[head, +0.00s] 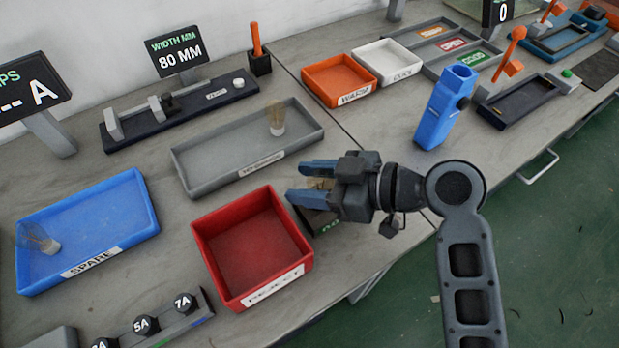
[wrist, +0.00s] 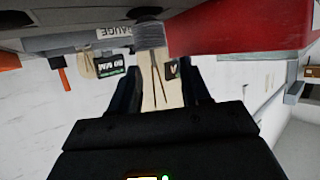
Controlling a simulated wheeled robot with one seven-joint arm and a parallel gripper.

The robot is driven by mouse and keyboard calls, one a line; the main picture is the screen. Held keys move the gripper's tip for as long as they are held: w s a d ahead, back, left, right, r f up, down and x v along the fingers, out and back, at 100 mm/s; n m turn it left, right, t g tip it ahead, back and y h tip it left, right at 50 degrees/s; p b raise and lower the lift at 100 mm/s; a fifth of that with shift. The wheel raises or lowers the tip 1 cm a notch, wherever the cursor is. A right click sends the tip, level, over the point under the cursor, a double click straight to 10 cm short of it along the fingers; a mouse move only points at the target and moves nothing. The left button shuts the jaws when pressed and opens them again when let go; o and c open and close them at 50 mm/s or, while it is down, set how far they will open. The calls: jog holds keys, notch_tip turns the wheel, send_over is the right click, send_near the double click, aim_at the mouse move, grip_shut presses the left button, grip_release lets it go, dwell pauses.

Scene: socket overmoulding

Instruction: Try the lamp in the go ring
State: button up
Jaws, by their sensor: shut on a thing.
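My gripper (head: 303,182) is shut on a clear lamp (wrist: 155,85). In the wrist view the lamp's glass and thin wires show between the fingers, with its grey cap (wrist: 150,36) beyond the fingertips. In the head view only a tan bit of the lamp (head: 321,184) shows between the fingers. A dark block with green lettering (head: 329,227), perhaps the go ring, sits just below my gripper, beside the red reject box. The gripper covers most of it, and I cannot tell whether the lamp touches it.
The red reject box (head: 298,277) stands close to my gripper. Behind is a grey tray (head: 190,180) with one lamp (head: 276,118). A blue spare tray (head: 128,243) at left holds another lamp (head: 42,243). A blue upright holder (head: 440,110) stands to the right.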

jog(key=shift+f+b, duration=1.05)
jog(key=shift+f, duration=0.15)
jog(key=shift+r, duration=0.2)
dwell(0.7)
jog(key=shift+r+p, duration=1.05)
jog(key=shift+r, duration=0.25)
jog(key=shift+r+p, duration=2.1)
jog(key=shift+r, duration=0.95)
